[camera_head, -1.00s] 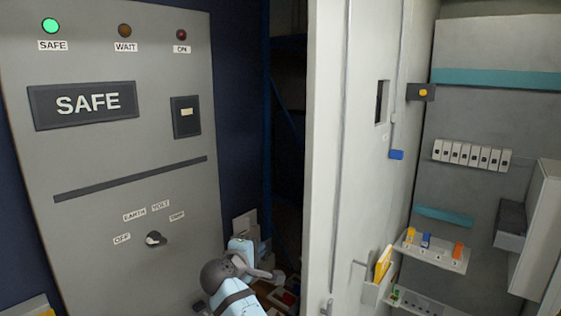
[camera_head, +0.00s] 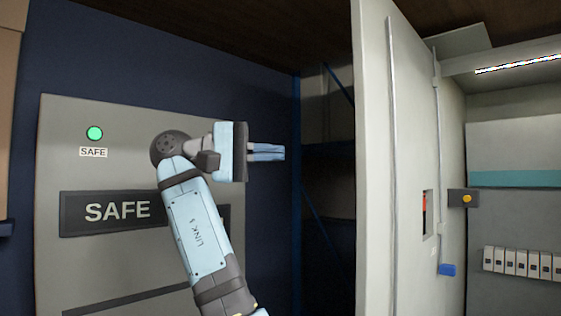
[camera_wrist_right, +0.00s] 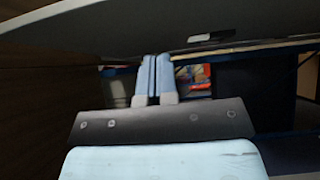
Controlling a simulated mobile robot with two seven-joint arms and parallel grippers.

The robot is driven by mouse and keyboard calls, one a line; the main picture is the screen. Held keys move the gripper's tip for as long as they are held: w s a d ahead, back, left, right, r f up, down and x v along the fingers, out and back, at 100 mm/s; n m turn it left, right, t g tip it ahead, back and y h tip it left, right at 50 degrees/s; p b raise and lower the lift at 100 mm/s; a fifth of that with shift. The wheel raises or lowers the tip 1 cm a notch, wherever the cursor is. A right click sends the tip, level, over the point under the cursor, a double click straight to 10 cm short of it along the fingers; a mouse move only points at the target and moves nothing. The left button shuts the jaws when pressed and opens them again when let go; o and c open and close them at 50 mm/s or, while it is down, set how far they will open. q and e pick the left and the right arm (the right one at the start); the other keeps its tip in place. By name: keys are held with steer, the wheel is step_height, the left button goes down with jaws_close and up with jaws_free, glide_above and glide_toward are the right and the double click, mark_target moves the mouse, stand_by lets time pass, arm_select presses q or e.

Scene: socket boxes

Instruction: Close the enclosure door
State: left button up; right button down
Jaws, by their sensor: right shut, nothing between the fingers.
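The enclosure door (camera_head: 372,190) is a tall pale grey panel standing open, swung out from the lit enclosure at the right in the head view. Its slot and a small blue part (camera_head: 446,269) show on its inner side. My right gripper (camera_head: 284,152) is raised to the left of the door, with its fingers together and pointing right toward it. A gap shows between the fingertips and the door in the head view. In the right wrist view the closed fingers (camera_wrist_right: 155,75) reach forward below a large grey panel, likely the door (camera_wrist_right: 220,25). My left gripper is not in view.
A grey control panel (camera_head: 60,260) with a lit green SAFE lamp (camera_head: 94,133) stands behind my right arm. The enclosure holds a row of white breakers (camera_head: 522,263). Dark blue shelving (camera_head: 328,210) stands behind the gap left of the door.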

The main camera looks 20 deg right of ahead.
mark_target(359, 153)
steer(key=s+d+b, duration=0.1)
steer(key=s+d, duration=0.1)
steer(key=d, duration=0.1)
steer(key=s+d+b, duration=0.2)
steer(key=d, duration=0.1)
steer(key=s+d+b, duration=0.2)
steer(key=shift+s+d, duration=0.1)
steer(key=shift+d, duration=0.3)
steer(key=shift+d, duration=0.1)
